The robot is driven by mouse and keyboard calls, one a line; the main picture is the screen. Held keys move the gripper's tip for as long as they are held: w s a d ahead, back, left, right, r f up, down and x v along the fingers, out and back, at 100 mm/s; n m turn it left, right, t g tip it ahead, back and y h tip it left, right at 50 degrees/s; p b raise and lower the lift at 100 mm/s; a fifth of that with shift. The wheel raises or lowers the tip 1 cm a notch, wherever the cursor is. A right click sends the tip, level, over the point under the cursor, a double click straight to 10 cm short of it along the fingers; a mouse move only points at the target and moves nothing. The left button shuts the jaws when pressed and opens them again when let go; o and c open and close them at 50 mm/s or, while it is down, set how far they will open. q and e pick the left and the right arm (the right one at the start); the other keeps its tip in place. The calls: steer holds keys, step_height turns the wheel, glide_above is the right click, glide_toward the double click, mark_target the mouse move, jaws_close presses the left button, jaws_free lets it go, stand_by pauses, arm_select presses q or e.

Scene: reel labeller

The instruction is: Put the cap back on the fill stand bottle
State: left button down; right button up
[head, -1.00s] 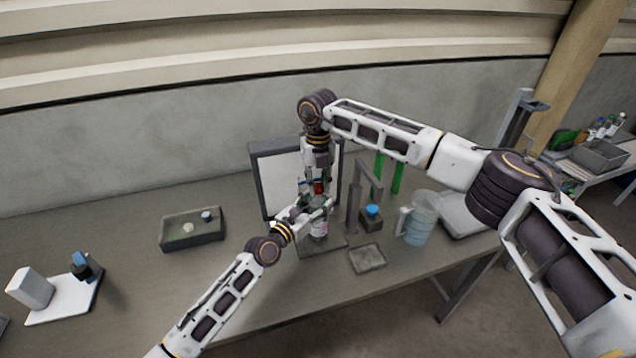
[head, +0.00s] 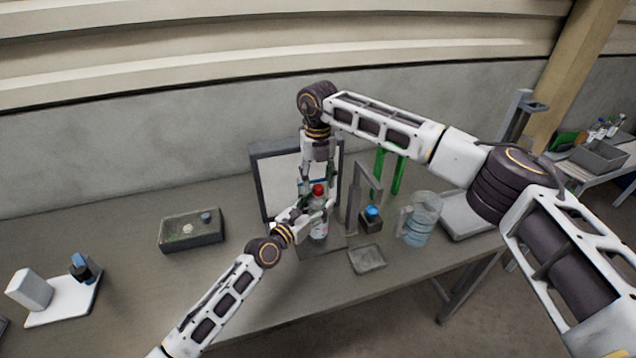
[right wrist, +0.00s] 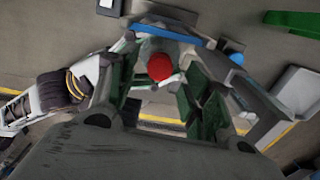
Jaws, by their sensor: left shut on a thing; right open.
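The fill stand bottle (head: 319,231) is clear with a pale label and stands upright in front of the framed white panel. A red cap (head: 318,190) sits at the top of the bottle; I cannot tell how tightly it is seated. The cap also shows in the right wrist view (right wrist: 160,67). My left gripper (head: 318,211) is shut around the bottle's upper part from the left. My right gripper (head: 318,182) is above, pointing down, its fingers open on either side of the cap. Its open fingers also show in the right wrist view (right wrist: 158,98).
A blue-capped bottle (head: 371,217) stands by a grey stand (head: 354,205) to the right. A small grey tray (head: 367,259) and a clear jug (head: 421,219) are nearby. A shallow box (head: 191,238) lies left.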

step_height(320, 180, up, 10)
stand_by(0.5)
arm_select(q)
steer(key=shift+c, duration=2.1)
jaws_free()
arm_select(e)
steer(key=shift+f, duration=0.1)
arm_select(q)
steer(key=shift+s+a, duration=0.15)
steer(key=shift+s+a+f, duration=0.1)
steer(key=v, duration=1.1)
steer(key=shift+s+a, duration=0.1)
steer(key=shift+a, duration=0.05)
